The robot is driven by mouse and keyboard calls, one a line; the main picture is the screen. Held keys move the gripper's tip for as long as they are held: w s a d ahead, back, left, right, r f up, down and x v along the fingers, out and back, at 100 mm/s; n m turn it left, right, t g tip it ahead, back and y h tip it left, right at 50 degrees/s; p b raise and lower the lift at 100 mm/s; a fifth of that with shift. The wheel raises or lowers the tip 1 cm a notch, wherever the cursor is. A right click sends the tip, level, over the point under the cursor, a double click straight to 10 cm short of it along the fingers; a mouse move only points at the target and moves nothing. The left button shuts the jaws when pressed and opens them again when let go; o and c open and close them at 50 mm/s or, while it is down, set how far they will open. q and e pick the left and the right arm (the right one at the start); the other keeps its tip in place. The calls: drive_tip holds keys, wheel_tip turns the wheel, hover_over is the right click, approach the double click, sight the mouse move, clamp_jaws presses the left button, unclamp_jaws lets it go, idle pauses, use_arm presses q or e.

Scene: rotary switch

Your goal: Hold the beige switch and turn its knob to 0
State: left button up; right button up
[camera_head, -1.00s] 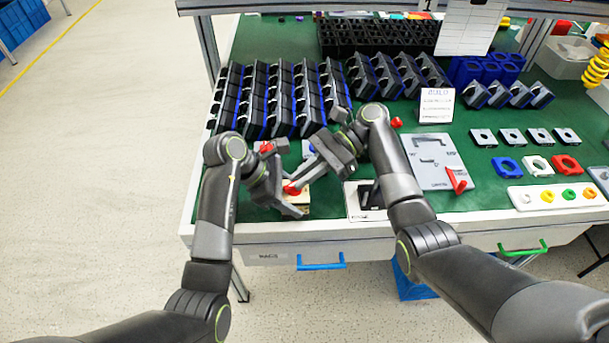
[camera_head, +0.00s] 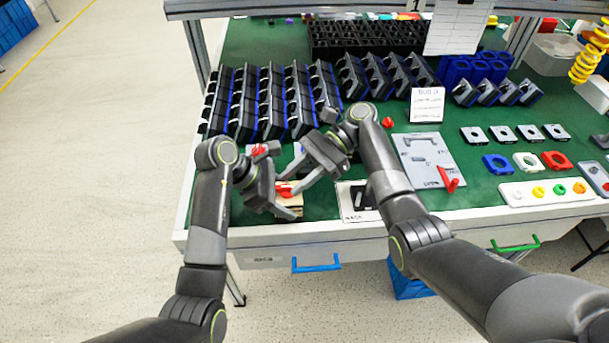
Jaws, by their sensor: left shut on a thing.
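The beige switch (camera_head: 291,201) is a small block with a red knob (camera_head: 285,190) on top, at the front left of the green table. My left gripper (camera_head: 291,208) is shut on the beige switch from the left and partly hides it. My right gripper (camera_head: 292,181) is above and to the right of the switch, with its fingers spread apart. One finger lies close to the knob; I cannot tell whether it touches. The knob's pointer and markings are too small to read.
Another switch with a red knob (camera_head: 262,150) sits behind my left gripper. Rows of black holders (camera_head: 270,103) fill the back left.

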idle(0.4)
drive_tip(key=m+t+y, duration=0.1)
drive_tip(key=m+t, duration=0.1)
drive_tip(key=t, duration=0.1)
drive_tip(key=s+m+t+y, duration=0.1)
drive_tip(key=m+t, duration=0.2)
drive_tip(key=shift+s+d+m, duration=0.1)
drive_tip(key=shift+d+m, duration=0.05)
drive_tip(key=shift+m, duration=0.15)
drive_tip(key=shift+d+t, duration=0.2)
drive_tip(key=shift+t, duration=0.2)
drive_tip(key=v, duration=1.2)
drive_tip(key=d+f+m+t+h, duration=0.2)
drive_tip(key=d+m+t, duration=0.1)
drive_tip(key=d+t, duration=0.1)
drive_tip(key=d+f+m+t+h, duration=0.1)
drive_tip(key=d+f+m+t, duration=0.2)
drive_tip(key=d, duration=0.4)
drive_tip(key=d+f+m+t+h, duration=0.2)
drive_tip(key=d+t, duration=0.2)
drive_tip(key=d, duration=0.1)
drive_tip(key=shift+s+d+f+m+t+h, duration=0.25)
drive_tip(key=shift+s+f+m+t+h, duration=0.05)
drive_tip(key=shift+f+m+t, duration=0.1)
drive_tip(key=shift+s+d+m+t+h, duration=0.3)
drive_tip(key=shift+s+d+t+h, duration=0.15)
drive_tip(key=shift+d, duration=0.3)
use_arm(q)
drive_tip(key=o, duration=1.1)
